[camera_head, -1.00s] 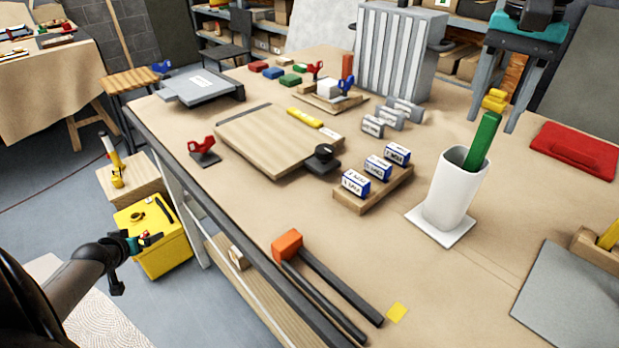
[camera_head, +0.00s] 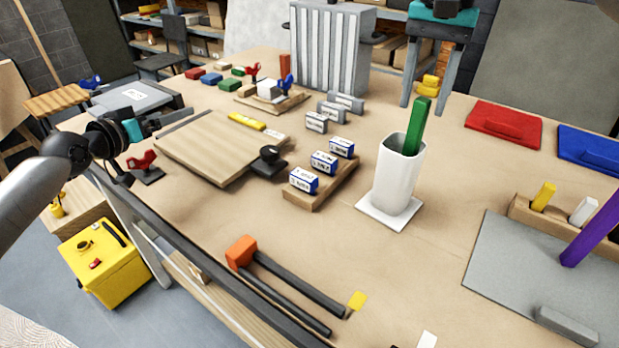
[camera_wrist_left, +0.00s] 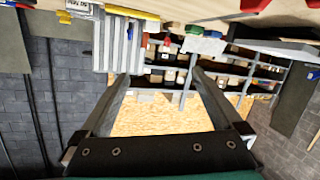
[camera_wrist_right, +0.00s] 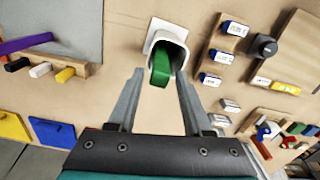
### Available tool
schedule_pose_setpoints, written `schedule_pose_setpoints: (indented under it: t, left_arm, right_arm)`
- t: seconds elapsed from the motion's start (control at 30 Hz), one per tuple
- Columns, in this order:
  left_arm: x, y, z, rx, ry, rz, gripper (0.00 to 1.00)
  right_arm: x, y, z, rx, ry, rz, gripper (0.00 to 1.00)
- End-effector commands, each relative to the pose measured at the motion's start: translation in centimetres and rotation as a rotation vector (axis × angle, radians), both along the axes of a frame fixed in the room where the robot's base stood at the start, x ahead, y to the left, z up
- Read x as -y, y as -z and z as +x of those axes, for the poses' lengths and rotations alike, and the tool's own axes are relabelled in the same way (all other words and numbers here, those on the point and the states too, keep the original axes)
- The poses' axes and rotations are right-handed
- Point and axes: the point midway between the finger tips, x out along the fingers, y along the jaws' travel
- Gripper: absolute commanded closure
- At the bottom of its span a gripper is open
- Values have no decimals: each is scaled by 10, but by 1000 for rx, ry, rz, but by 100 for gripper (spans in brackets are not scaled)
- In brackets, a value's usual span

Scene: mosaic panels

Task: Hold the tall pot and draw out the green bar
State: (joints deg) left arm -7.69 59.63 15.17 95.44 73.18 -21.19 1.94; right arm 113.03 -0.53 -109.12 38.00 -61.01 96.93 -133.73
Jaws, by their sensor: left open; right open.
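The white tall pot (camera_head: 398,180) stands upright on a white square base on the bench. The green bar (camera_head: 415,125) leans in it and sticks out of its top. My right gripper (camera_head: 426,98) points down from the top of the head view, open and empty. In the right wrist view, the pot (camera_wrist_right: 172,32) and green bar (camera_wrist_right: 160,68) lie just beyond and between its open fingers (camera_wrist_right: 160,74). My left gripper (camera_head: 175,118) is open and empty over the left bench edge, well left of the pot. Its wrist view shows shelves between the fingers (camera_wrist_left: 161,76).
A wooden rack with blue-white blocks (camera_head: 324,180) stands left of the pot. An orange-ended tool (camera_head: 285,280) lies in front. A grey mat (camera_head: 500,262) and a purple bar (camera_head: 595,230) are at right. The bench between pot and mat is clear.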

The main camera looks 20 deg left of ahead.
Motion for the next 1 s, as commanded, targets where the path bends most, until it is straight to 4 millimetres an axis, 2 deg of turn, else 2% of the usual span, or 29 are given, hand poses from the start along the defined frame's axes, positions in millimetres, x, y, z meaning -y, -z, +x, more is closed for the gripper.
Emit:
schedule_pose_setpoints:
  t: [0.03,0.27,0.43,0.6,0.8,1.0]
  left_arm:
    - [25,-3,8,5,59,17,0]
    - [128,-2,20,8,301,91,0]
    - [198,0,14,10,472,145,0]
    - [261,6,-4,10,638,200,0]
    - [316,15,-33,6,807,256,0]
    - [345,23,-56,0,909,287,0]
  right_arm:
    - [0,0,0,0,0,0,50]
    - [0,0,0,0,0,0,50]
    - [0,0,0,0,0,0,50]
    - [0,0,0,0,0,0,50]
    - [0,0,0,0,0,0,50]
    - [0,0,0,0,0,0,50]
